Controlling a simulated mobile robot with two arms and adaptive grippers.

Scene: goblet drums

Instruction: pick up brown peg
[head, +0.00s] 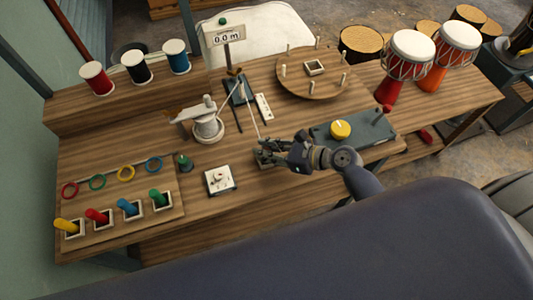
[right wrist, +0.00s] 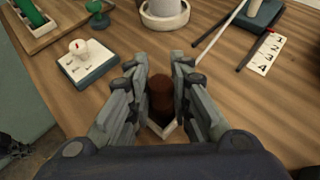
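The brown peg (right wrist: 160,92) stands upright between the fingers of my right gripper (right wrist: 161,68) in the right wrist view. The fingers are drawn in close and appear to touch it on both sides. A pale square socket rim (right wrist: 163,131) shows at its base; I cannot tell whether the peg is seated or slightly raised. In the head view my right gripper (head: 272,153) is low over the middle front of the wooden table (head: 270,190), and its fingers hide the peg. My left gripper is not in view.
A white block with a red-tipped knob (head: 219,179) and a green peg (head: 184,162) are left of the gripper. A white spool-like device (head: 208,128) and numbered strip (head: 264,106) lie behind. A dark box with a yellow knob (head: 340,130) is right.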

